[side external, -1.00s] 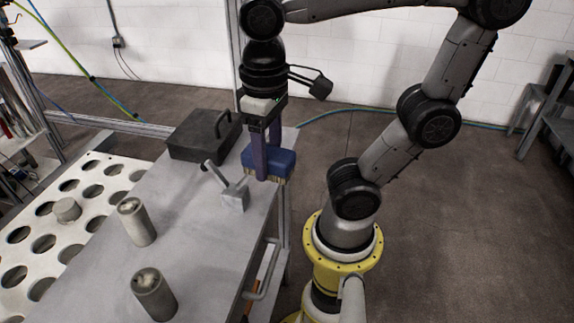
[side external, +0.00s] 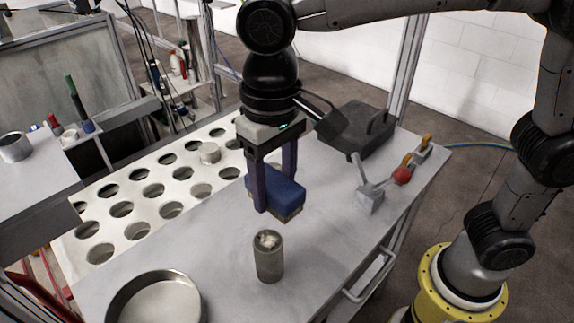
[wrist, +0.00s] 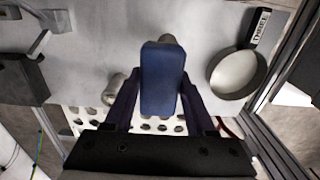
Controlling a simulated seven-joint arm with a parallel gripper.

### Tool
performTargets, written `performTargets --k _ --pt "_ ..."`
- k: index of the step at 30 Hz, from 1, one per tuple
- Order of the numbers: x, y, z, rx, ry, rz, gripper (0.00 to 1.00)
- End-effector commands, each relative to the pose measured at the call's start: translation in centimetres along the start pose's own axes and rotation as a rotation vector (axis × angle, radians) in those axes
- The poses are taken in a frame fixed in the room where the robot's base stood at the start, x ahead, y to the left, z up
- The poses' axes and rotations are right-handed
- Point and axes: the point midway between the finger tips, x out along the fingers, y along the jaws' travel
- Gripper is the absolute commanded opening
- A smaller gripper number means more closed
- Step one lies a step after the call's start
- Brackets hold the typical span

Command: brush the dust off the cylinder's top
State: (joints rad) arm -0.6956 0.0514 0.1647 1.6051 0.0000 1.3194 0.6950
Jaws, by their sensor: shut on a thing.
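My gripper (side external: 275,190) points down and is shut on a brush (side external: 286,196) with a blue block and tan bristles. The brush hangs above the table, behind and above a grey cylinder (side external: 268,260) in the side view, apart from it. That cylinder stands upright with pale dust on its top. In the wrist view the brush (wrist: 162,80) fills the middle between my fingers and partly covers one cylinder (wrist: 167,38). A second cylinder (wrist: 113,90) shows left of it there; I cannot make it out in the side view, where my gripper may hide it.
A round metal pan (side external: 155,302) lies at the front left. A white plate with several holes (side external: 150,190) borders the table, with a short grey piece (side external: 209,152) on it.

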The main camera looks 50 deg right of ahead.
Motion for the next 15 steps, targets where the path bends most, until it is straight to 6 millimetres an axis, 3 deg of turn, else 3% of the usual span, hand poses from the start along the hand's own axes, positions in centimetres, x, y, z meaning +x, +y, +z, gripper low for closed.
performTargets --k 15 --pt "4.4 0.1 0.1 0.001 -0.002 0.002 0.11"
